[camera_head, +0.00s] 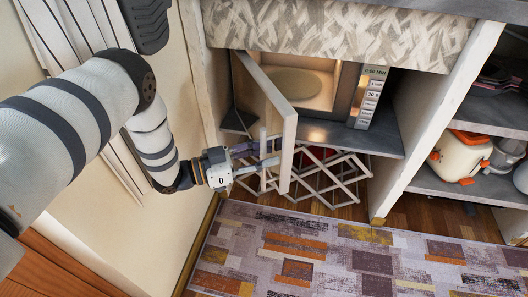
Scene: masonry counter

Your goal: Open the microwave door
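The microwave (345,95) stands on a grey shelf inside the counter, under a patterned front panel. Its door (288,150) is swung out to the left, and the lit cavity with a round plate (291,82) shows behind it. My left gripper (256,158) is at the outer left face of the door, close to a short upright bar that looks like the handle (263,142). Its two fingers are spread apart, one above the other. I cannot tell whether they touch the handle or door. My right gripper is not in view.
A folding metal rack (330,180) stands under the microwave shelf. A patterned rug (350,255) covers the floor in front. A wall is close on the left, beside my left arm. Shelves with an orange-and-white appliance (460,155) are at right.

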